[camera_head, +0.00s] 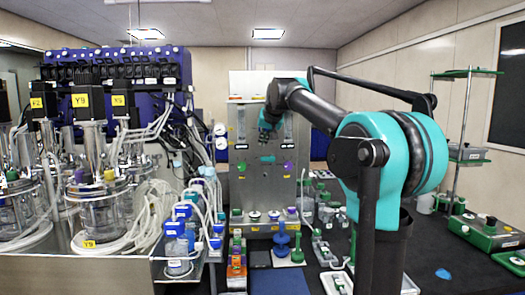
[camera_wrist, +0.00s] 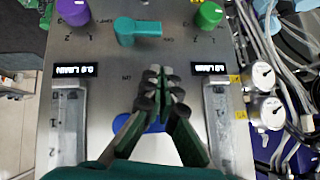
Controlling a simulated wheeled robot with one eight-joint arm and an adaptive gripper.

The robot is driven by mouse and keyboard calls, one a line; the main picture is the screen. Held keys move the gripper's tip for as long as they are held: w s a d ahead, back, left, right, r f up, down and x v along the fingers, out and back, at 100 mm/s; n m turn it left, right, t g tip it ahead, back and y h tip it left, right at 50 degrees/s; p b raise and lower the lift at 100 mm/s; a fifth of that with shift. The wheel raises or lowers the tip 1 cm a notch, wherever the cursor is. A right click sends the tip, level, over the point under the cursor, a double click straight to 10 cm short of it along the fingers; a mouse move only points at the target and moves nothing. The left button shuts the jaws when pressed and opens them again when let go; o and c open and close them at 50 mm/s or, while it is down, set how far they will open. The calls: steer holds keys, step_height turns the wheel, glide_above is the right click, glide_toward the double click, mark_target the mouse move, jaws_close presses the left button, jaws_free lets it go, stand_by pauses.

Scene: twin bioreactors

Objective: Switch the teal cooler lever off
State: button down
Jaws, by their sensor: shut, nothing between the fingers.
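The teal cooler lever (camera_wrist: 138,30) is on the metal panel (camera_wrist: 105,120), between a purple knob and a green knob. Its handle lies roughly sideways, pointing right in the wrist view. In the head view the lever (camera_head: 266,158) shows as a small teal shape on the panel. My gripper (camera_wrist: 161,78) is shut and empty, its fingertips together. In the wrist view the fingertips appear below the lever with bare panel between them. In the head view my gripper (camera_head: 266,133) is above the lever; contact is not visible. Small markings surround the lever, too small to read surely.
The purple knob (camera_wrist: 73,11) and green knob (camera_wrist: 209,15) flank the lever. Gauges (camera_wrist: 265,75) and hoses crowd one panel side. Glass bioreactors (camera_head: 88,195) stand at the left.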

steer(key=a+v, duration=0.1)
steer(key=v, duration=0.8)
steer(key=shift+s+a+r, duration=0.2)
steer(key=shift+s+r, duration=0.05)
steer(key=shift+s, duration=0.1)
